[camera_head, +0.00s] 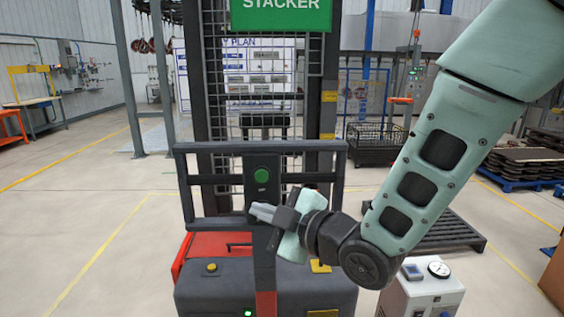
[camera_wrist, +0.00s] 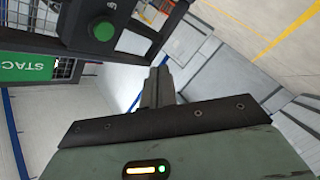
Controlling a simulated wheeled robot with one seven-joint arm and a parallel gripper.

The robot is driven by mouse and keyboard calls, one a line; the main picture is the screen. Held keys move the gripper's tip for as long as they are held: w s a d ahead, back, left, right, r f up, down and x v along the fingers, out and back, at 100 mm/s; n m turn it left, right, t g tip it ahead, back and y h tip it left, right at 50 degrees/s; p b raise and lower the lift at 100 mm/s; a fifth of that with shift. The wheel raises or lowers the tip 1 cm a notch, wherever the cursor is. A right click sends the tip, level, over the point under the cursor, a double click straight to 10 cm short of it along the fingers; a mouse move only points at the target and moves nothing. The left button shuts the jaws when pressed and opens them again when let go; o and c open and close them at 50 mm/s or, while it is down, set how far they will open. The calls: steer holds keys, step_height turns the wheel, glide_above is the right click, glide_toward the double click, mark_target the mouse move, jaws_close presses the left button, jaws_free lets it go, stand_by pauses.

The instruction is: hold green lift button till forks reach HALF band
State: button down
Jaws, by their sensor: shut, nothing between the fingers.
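The green lift button (camera_head: 261,175) is round and sits on a dark control box on the stacker's post. It also shows in the wrist view (camera_wrist: 103,30), at the upper left. My gripper (camera_head: 256,211) is shut and empty, a little below the button in the head view. In the wrist view my gripper's fingers (camera_wrist: 157,82) point up the picture, to the right of the button and apart from it. The stacker's mast (camera_head: 327,110) rises behind the mesh guard, with yellow labels on its right upright. I cannot read a HALF band, and the forks are not clearly visible.
The stacker's grey body (camera_head: 215,290) has a yellow knob and a red part. A white box with a gauge (camera_head: 425,292) stands at the lower right. A dark pallet (camera_head: 440,235) lies behind my arm. The floor at left is clear.

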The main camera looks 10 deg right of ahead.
mark_target(261, 176)
steer(key=shift+d+r, duration=0.3)
steer(key=shift+r, duration=0.2)
steer(key=shift+w+d+p, duration=0.2)
steer(key=shift+w+p, duration=0.75)
steer(key=shift+w, duration=3.45)
steer(key=shift+w, duration=0.1)
steer(key=shift+w+b, duration=0.3)
steer(key=shift+b, duration=0.1)
